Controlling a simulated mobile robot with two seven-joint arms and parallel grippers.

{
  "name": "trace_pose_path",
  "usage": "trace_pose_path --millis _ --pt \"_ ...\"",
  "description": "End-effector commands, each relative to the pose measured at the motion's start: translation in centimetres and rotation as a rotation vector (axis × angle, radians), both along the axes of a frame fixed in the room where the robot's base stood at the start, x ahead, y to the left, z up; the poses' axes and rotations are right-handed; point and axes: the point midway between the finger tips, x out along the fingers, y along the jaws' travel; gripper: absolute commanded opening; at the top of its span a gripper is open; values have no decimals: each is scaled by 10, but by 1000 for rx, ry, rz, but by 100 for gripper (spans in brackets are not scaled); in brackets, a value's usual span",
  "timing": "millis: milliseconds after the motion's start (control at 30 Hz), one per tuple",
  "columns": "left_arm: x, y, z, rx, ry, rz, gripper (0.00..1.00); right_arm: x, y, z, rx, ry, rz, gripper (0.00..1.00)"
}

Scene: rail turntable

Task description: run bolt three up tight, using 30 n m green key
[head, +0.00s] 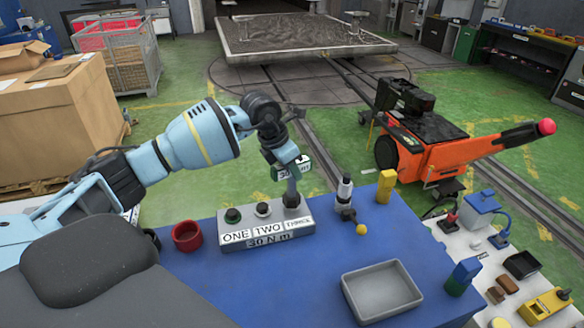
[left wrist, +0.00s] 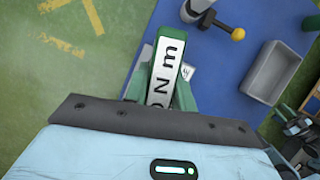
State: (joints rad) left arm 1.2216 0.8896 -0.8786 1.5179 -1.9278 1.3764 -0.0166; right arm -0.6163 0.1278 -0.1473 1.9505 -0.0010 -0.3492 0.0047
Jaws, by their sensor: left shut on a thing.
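My left gripper (head: 287,160) is shut on the green key (head: 291,173), whose white label is partly covered in the head view. In the left wrist view the key (left wrist: 165,75) shows "N m" in black letters. Its grey shaft points down onto post three of the grey bolt block (head: 265,238), labelled ONE, TWO, THREE and 30 N m. Bolt three itself is hidden under the shaft, and I cannot tell how deep the key sits. My right gripper is out of view.
The blue table (head: 300,285) also holds a red cup (head: 187,236), a black-and-silver tool with a yellow ball (head: 345,198), a yellow block (head: 386,186), a grey tray (head: 381,291) and a blue-green block (head: 463,276). An orange cart (head: 440,150) stands behind.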

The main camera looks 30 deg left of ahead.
Motion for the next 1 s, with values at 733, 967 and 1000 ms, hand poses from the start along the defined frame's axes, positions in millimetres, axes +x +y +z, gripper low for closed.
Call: trace_pose_path --millis 733,967,1000 --pt "0 0 0 0 0 -173 0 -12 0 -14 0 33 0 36" --pt "0 0 0 -2 -2 -232 0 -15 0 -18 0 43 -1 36" --pt "0 0 0 -1 -1 -243 0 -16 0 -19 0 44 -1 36"
